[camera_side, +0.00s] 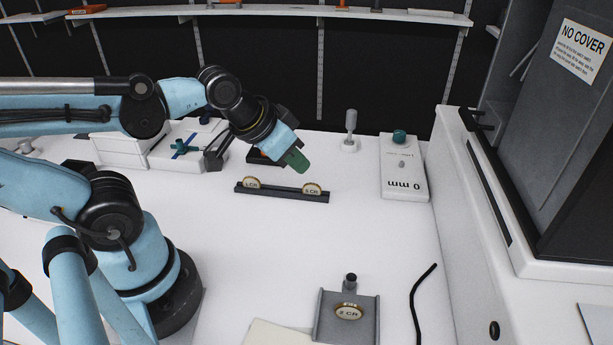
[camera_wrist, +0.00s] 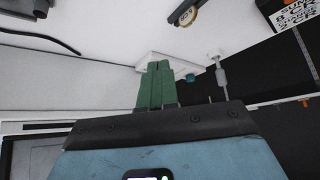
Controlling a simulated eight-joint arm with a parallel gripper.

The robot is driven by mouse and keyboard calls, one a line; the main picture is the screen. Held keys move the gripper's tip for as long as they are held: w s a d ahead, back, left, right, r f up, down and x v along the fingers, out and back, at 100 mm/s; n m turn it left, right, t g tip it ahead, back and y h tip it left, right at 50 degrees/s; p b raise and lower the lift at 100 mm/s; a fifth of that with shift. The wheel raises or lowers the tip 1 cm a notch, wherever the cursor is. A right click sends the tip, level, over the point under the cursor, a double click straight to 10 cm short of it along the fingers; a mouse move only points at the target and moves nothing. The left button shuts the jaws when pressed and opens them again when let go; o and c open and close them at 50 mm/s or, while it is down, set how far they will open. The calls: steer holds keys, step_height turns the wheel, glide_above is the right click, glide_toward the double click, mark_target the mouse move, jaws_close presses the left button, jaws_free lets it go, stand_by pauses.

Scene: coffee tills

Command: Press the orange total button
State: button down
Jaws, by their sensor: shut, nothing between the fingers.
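I cannot make out an orange total button clearly in either view. My gripper (camera_side: 296,163) has green fingers. In the side view it points down and right, in front of a low black object (camera_side: 259,157) that it partly hides. In the wrist view the green fingers (camera_wrist: 157,66) are together with nothing between them. They overlap a white box there, and I cannot tell whether they touch anything. A white label with dark print (camera_wrist: 294,13) shows at the wrist view's upper right corner.
A dark rail (camera_side: 283,193) holds two round tokens. A white box (camera_side: 404,181) with a teal knob (camera_side: 400,136) stands right, beside an upright grey lever (camera_side: 351,122). A grey holder (camera_side: 329,305) with a "2 CR" token (camera_side: 349,312) and a black cable (camera_side: 414,300) are nearer. The middle table is clear.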

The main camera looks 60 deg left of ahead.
stand_by(0.4)
steer(key=w+a+n+g, duration=0.3)
steer(key=a+n, duration=0.6)
steer(key=n, duration=0.1)
steer(key=w+a+n+g, duration=0.3)
steer(key=w+a+n, duration=0.1)
steer(key=a+n, duration=0.5)
steer(key=a+f+n+g, duration=0.1)
steer(key=a+f+n, duration=0.2)
steer(key=a+n, duration=0.4)
steer(key=shift+n, duration=0.5)
steer(key=shift+s+d+f, duration=0.1)
steer(key=shift+d+f, duration=0.1)
steer(key=shift+f, duration=1.65)
steer(key=shift+s+d+f, duration=0.1)
steer(key=shift+d+f, duration=0.05)
steer(key=shift+f, duration=1.7)
steer(key=shift+f, duration=0.15)
